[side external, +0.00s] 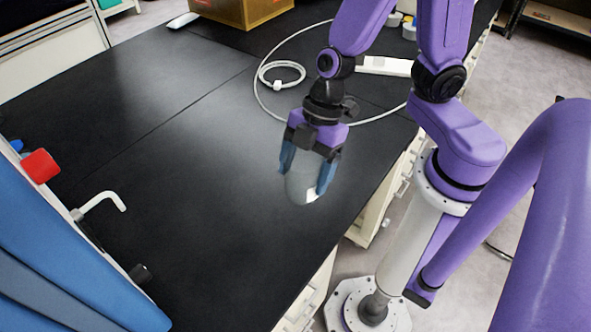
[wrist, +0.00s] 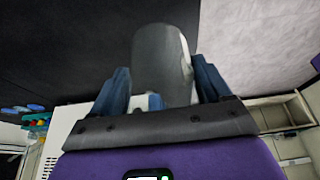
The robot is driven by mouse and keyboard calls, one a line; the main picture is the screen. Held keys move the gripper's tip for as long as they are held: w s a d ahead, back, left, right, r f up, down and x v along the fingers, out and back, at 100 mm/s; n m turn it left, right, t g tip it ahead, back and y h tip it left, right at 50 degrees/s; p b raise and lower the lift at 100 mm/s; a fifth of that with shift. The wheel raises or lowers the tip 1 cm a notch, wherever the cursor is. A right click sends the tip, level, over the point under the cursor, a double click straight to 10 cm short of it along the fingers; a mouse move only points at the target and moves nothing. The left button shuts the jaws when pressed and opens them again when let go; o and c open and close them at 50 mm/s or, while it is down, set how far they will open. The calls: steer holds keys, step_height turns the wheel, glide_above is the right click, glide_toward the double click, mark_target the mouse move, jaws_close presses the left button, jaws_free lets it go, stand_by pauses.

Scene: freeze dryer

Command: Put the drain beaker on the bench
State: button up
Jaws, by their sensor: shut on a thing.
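The drain beaker (side external: 301,188) is a clear, greyish glass vessel. My gripper (side external: 308,180) is shut on it, with a blue finger on each side. In the side view it hangs over the black bench (side external: 190,190), near the bench's right edge; I cannot tell whether its base touches the top. In the wrist view the beaker (wrist: 162,65) stands out between the two blue fingers (wrist: 160,88), and the dark bench top shows to its left. Part of the beaker is hidden by the fingers.
A white bent drain pipe (side external: 100,203) and a red-handled part (side external: 40,166) stick out from the blue machine (side external: 60,250) at left. A coiled white cable (side external: 282,74) and a cardboard box (side external: 240,8) lie farther back. The middle of the bench is clear.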

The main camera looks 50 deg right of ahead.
steer(key=shift+w+d+r+m, duration=0.1)
steer(key=shift+w+d+m, duration=0.1)
steer(key=shift+w+m, duration=0.2)
steer(key=w+d+f+m+t+h, duration=0.2)
steer(key=w+d+m+t+h, duration=0.25)
steer(key=w+d+m, duration=1.1)
steer(key=s+a+f+n+g+y, duration=0.3)
steer(key=s+a+n+g+y, duration=0.35)
steer(key=n, duration=0.95)
steer(key=shift+s+a+f+t+h, duration=0.1)
steer(key=shift+s+f+t+h, duration=0.2)
steer(key=shift+f, duration=1)
steer(key=shift+s+d+f+t+h, duration=0.1)
steer(key=shift+s+f+t+h, duration=0.2)
steer(key=shift+f, duration=0.95)
steer(key=shift+s+a+f+t+h, duration=0.1)
steer(key=shift+s+f+t+h, duration=0.2)
steer(key=shift+f, duration=1)
steer(key=shift+w+f, duration=0.1)
steer(key=shift+f, duration=0.05)
